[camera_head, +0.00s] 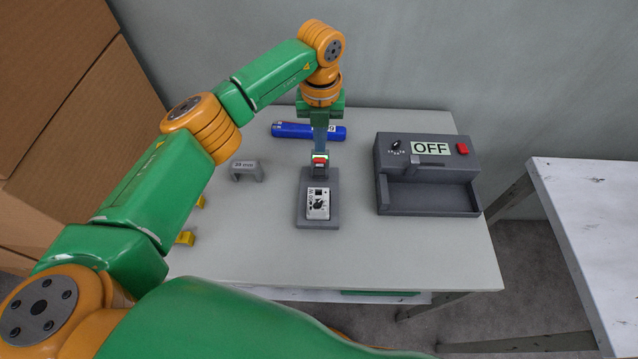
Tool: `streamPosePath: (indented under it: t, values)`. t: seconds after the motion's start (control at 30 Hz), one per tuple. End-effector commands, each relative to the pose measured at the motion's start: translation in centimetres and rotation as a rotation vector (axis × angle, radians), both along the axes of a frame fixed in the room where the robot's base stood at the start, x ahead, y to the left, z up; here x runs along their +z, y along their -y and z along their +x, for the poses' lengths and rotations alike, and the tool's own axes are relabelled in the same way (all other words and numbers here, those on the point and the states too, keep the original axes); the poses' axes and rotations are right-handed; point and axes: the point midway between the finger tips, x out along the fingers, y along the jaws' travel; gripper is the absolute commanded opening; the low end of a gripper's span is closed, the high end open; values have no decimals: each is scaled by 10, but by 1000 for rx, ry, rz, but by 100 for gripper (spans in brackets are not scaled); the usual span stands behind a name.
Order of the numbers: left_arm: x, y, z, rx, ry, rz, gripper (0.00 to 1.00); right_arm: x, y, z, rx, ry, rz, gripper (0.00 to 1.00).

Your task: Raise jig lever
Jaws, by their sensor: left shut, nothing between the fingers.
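My left gripper (320,148) points down at this back end, shut and empty. Its fingertips are right at or just behind the red piece; I cannot tell if they touch. My right gripper is not in view.
A dark grey box with an "OFF" display (429,148) and a red button stands on the right. A blue tool (290,130) lies behind the jig. A grey "20 mm" bracket (246,170) and yellow pieces (186,238) are on the left. The table front is clear.

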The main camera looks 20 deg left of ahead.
Motion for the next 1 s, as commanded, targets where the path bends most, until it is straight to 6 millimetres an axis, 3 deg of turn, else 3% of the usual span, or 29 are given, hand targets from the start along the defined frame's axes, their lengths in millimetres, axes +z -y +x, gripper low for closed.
streamPosePath:
  t: [0.9,1.0]
  values:
    - [-3,-3,11,-1,0,0,0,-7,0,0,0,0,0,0]
    - [-3,-3,11,0,0,0,27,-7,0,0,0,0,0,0]
